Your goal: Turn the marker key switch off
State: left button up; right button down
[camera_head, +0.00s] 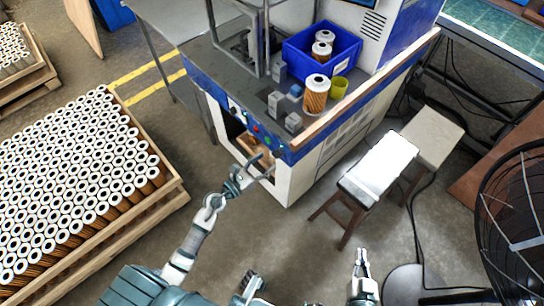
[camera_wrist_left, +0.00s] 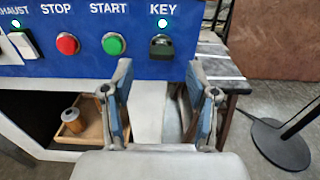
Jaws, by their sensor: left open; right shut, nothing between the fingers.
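The marker key switch (camera_wrist_left: 161,46) is a dark key knob under the "KEY" label on the blue panel, in the left wrist view, with a green light above it. My left gripper (camera_wrist_left: 163,85) is open and empty below the switch, its two fingers apart to either side and not touching it. In the head view my left gripper (camera_head: 262,166) is at the front of the blue and white machine (camera_head: 300,175), just below its control panel. My right gripper (camera_head: 361,260) is shut and empty, low in the head view, away from the machine.
A red STOP button (camera_wrist_left: 67,44), a green START button (camera_wrist_left: 114,44) and an exhaust switch (camera_wrist_left: 24,44) sit left of the key. A cartridge (camera_wrist_left: 72,120) stands in a wooden tray inside the opening below. Stools (camera_head: 380,168) stand right of the machine.

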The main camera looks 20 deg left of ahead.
aim_at(277, 154)
pick_arm(q)
jog(key=x, duration=0.4)
jog(key=shift+d, duration=0.1)
pick_arm(e)
jog(key=shift+w, duration=0.1)
pick_arm(q)
grip_shut()
